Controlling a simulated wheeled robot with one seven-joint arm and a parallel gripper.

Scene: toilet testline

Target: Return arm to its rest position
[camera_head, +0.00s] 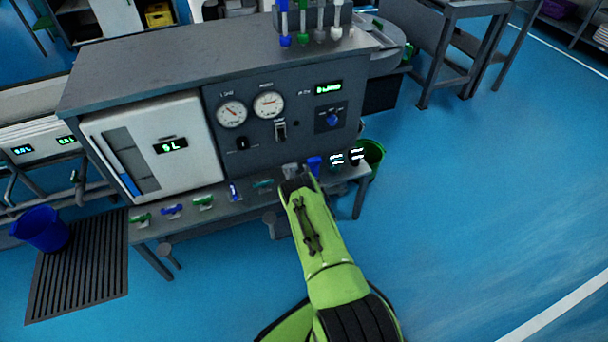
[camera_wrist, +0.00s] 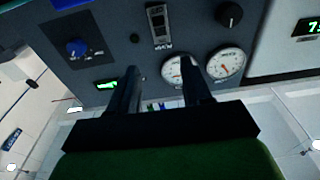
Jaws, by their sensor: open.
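My green arm reaches up from the bottom of the head view to the front of the grey test bench (camera_head: 215,52). My gripper (camera_head: 292,172) is at the bench's lower front ledge (camera_head: 185,228), left of a small blue part (camera_head: 314,165). In the wrist view, the two dark fingers of my gripper (camera_wrist: 163,86) stand apart with nothing seen held between them. Behind them are the dials (camera_wrist: 226,62) and a blue knob (camera_wrist: 76,47) of the control panel. Whether the fingers touch anything is unclear.
Green and blue valve handles (camera_head: 172,211) line the ledge. A green bin (camera_head: 371,157) stands at its right end. A blue bucket (camera_head: 40,229) and a floor grate (camera_head: 78,265) are at left. A dark table (camera_head: 470,8) stands at back right. The blue floor at right is clear.

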